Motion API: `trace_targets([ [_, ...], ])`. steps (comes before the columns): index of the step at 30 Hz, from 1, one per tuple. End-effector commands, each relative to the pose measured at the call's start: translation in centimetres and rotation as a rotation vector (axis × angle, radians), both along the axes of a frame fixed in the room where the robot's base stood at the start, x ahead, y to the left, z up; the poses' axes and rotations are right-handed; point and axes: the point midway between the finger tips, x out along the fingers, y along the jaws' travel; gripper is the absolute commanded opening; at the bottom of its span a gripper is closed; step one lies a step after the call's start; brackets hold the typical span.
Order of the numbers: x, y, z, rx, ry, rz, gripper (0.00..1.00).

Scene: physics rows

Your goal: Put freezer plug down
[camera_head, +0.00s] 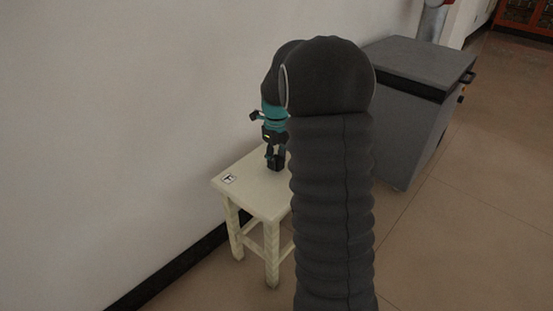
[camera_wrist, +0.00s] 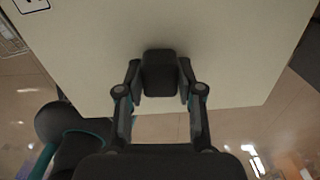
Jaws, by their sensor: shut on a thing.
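A dark, block-shaped thing, which I take to be the freezer plug (camera_wrist: 159,74), is between my fingertips in the wrist view. My gripper (camera_wrist: 159,80) is shut on it, with one finger on each side. In the head view my gripper (camera_head: 274,154) points down at the top of a small cream stool (camera_head: 250,186), and the dark plug (camera_head: 275,164) shows at its tips, at or just above the stool top. I cannot tell whether the plug touches the surface. My arm hides the right part of the stool.
A small white label with a black mark (camera_head: 229,179) lies on the stool's left corner. A white wall (camera_head: 120,130) stands close behind the stool. A grey chest-like cabinet (camera_head: 400,130) is at the right behind my arm. The floor at the right is clear.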

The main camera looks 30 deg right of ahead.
Motion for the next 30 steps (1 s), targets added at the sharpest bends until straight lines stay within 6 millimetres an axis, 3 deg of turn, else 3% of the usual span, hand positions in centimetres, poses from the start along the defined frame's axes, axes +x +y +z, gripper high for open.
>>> trace_targets([
  [13,0.0,0.0,-1.2,0.000,0.000,0.000,0.00],
  [14,0.0,0.0,-1.1,0.000,0.000,0.000,0.44],
  [16,0.0,0.0,-1.1,0.000,0.000,0.000,0.61],
  [26,0.0,0.0,-0.9,0.000,0.000,0.000,0.62],
  [30,0.0,0.0,0.4,-0.001,-0.001,0.000,0.62],
])
